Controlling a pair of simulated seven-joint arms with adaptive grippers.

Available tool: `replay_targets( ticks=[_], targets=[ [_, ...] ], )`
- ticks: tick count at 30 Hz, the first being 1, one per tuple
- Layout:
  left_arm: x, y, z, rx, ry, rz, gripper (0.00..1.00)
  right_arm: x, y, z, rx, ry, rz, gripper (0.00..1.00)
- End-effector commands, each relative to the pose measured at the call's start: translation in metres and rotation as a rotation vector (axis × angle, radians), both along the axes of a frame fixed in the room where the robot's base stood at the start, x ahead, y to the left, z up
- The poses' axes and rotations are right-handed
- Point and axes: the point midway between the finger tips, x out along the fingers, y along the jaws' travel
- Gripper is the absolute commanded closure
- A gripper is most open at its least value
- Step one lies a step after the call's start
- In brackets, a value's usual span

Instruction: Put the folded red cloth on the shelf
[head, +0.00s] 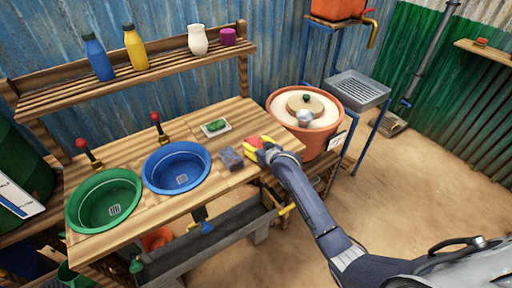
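A small red thing (254,142), which looks like the folded red cloth, lies at the right end of the wooden counter with yellow (249,151) showing around it. My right gripper (262,152) is right at it and hides part of it. Whether its fingers are open or shut on it is too small to tell. A slatted wooden shelf (170,71) runs along the back wall above the counter, with bare slats in front of its objects. My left gripper is not in view.
The shelf bears a blue bottle (98,58), a yellow bottle (135,48), a white vase (198,40) and a purple cup (228,37). Green (104,200) and blue (176,168) basins, a grey-purple block (230,158) and a white dish (215,128) occupy the counter.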

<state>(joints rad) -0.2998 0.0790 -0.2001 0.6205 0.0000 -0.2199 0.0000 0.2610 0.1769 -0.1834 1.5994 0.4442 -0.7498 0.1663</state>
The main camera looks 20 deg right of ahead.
Motion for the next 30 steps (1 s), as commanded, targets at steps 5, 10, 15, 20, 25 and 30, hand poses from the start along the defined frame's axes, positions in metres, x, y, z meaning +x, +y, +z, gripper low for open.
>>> replay_targets(
  ticks=[5,10,15,20,25,30],
  targets=[
    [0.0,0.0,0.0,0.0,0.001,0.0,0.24,0.0,0.0,0.0,0.0,0.0,0.0,0.67],
    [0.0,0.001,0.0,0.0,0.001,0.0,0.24,0.0,0.0,0.0,0.0,0.0,0.0,0.76],
    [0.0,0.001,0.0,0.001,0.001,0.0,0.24,0.0,0.0,0.0,0.0,0.0,0.0,0.76],
    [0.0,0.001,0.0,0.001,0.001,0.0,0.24,0.0,0.0,0.005,-0.001,-0.001,0.0,0.76],
    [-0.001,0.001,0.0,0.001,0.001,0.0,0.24,0.0,0.0,0.02,0.001,-0.003,0.001,0.76],
    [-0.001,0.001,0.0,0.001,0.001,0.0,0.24,0.001,0.0,0.05,0.0,-0.005,-0.001,0.76]
  ],
)
